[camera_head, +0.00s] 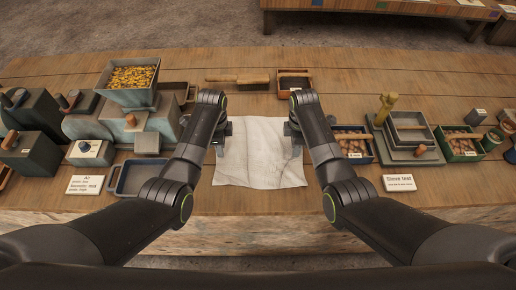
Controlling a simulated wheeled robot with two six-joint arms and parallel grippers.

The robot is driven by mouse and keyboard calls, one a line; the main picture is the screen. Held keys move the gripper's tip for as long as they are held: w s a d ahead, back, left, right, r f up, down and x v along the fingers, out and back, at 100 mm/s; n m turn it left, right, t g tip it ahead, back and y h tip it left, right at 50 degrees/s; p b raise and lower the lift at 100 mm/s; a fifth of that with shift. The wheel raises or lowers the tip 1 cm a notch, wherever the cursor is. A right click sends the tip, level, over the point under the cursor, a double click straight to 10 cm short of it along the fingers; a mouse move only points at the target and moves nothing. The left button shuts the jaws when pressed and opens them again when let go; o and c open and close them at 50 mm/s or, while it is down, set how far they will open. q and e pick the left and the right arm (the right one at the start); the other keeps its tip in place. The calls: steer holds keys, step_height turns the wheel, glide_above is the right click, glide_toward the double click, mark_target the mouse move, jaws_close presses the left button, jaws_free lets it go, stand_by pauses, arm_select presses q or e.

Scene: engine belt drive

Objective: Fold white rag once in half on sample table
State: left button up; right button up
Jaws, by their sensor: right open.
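The white rag (258,160) lies spread flat on the wooden sample table (330,203), between my two arms near the front edge. It looks lightly creased. My right gripper (293,131) is open at the rag's upper right edge, pointing down. I cannot tell whether either gripper touches the cloth.
A blue tray (133,178) and a machine with a grain-filled hopper (131,78) stand left. A brush (238,79) and a small box (293,83) lie behind the rag. Sieves (409,130) and a "Sieve test" card (398,183) are right. The table in front of the rag is clear.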

arm_select(q)
steer(key=shift+c, duration=0.2)
arm_select(e)
steer(key=shift+c, duration=0.2)
arm_select(q)
jaws_close()
arm_select(e)
steer(key=shift+f, duration=0.1)
jaws_close()
arm_select(q)
steer(key=shift+r, duration=0.15)
